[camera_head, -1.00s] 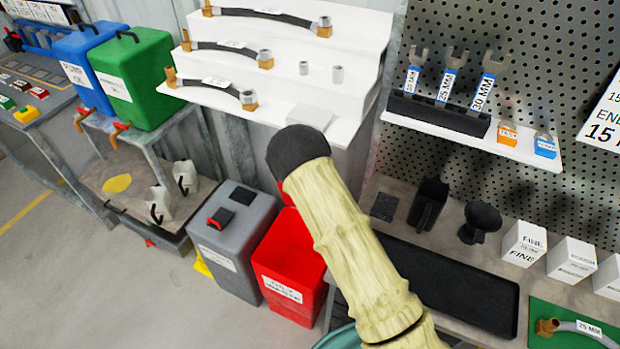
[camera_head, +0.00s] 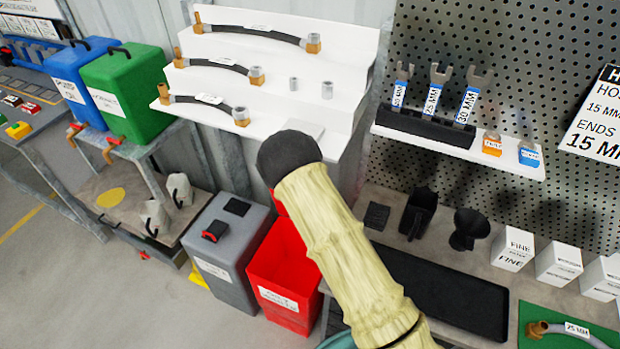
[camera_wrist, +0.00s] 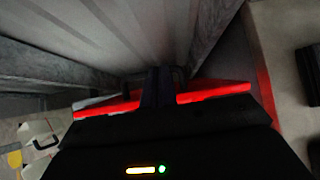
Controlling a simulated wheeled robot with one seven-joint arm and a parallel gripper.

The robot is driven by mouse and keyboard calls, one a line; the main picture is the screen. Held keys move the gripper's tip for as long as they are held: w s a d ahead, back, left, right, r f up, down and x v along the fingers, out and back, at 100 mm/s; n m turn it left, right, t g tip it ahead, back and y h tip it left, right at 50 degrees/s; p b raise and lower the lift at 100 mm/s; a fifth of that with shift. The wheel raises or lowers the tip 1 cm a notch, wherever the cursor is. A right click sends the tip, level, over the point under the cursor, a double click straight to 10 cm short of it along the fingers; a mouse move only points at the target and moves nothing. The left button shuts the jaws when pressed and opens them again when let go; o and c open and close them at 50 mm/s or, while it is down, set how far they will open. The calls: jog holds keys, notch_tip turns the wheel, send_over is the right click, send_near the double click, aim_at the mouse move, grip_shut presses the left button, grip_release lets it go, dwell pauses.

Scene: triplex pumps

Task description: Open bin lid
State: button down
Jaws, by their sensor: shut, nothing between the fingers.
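The red bin (camera_head: 283,275) stands on the floor beside the grey bin, with a white label on its front. Its top looks open in the head view, with the red inside walls showing. Part of its rear edge is hidden behind my arm. In the wrist view, a red panel edge (camera_wrist: 213,92), which looks like the raised lid, runs across both sides of my gripper (camera_wrist: 160,88). My gripper is shut and empty, close to that edge; I cannot tell if they touch. In the head view my arm hides the fingers.
A grey bin (camera_head: 228,240) with a black and red handle stands left of the red bin. White stepped shelves (camera_head: 300,85) with hoses rise behind. A workbench with a black tray (camera_head: 450,290) lies to the right. Open floor (camera_head: 130,300) is at the front left.

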notch_tip(320, 180, up, 6)
jog(key=s+p, duration=0.2)
jog(key=shift+s+a+p, duration=0.3)
jog(key=shift+s+a, duration=0.05)
jog(key=shift+a, duration=0.05)
jog(key=s+a+f+n+t+h+b, duration=0.1)
jog(key=s+f+n+t+h+b, duration=0.1)
jog(key=s+f+n+b, duration=0.3)
jog(key=s+f+n+t+h+b, duration=0.1)
jog(key=f+n+h+b, duration=0.1)
jog(key=f+b, duration=0.5)
jog(key=s+a+f+n+t+b, duration=0.4)
jog(key=s+a+n+t+b, duration=0.2)
jog(key=n+b, duration=0.5)
jog(key=shift+s+a+t+b, duration=0.15)
jog(key=shift+s+t+b, duration=0.35)
jog(key=shift+s+t, duration=0.55)
jog(key=shift+r, duration=0.1)
